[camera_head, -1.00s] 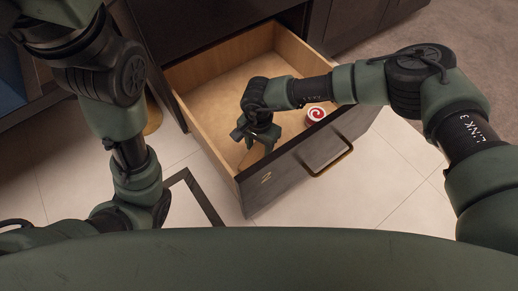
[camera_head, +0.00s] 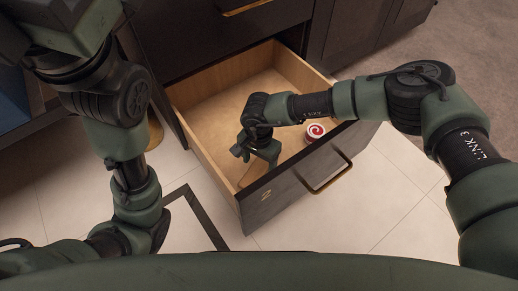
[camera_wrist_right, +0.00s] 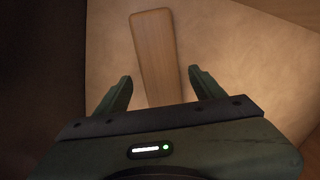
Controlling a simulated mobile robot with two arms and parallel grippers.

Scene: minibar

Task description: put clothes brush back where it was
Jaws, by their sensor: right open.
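The clothes brush, a long light-wood piece (camera_wrist_right: 153,48), lies on the drawer floor in the right wrist view. Its near end runs between the fingers toward my gripper's palm. My right gripper (camera_wrist_right: 160,85) is open, with one finger on each side of the brush and gaps between. In the head view my right gripper (camera_head: 258,160) is down inside the open drawer (camera_head: 280,207), near its front left corner. There the brush is mostly hidden by the gripper. My left arm is at the left; its gripper is not in view.
A round red and white swirl tin (camera_head: 316,131) is in the drawer's right part, near the front panel. The drawer's front has a brass handle (camera_head: 325,172). Dark cabinets (camera_head: 215,35) stand behind. The drawer's back floor is clear.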

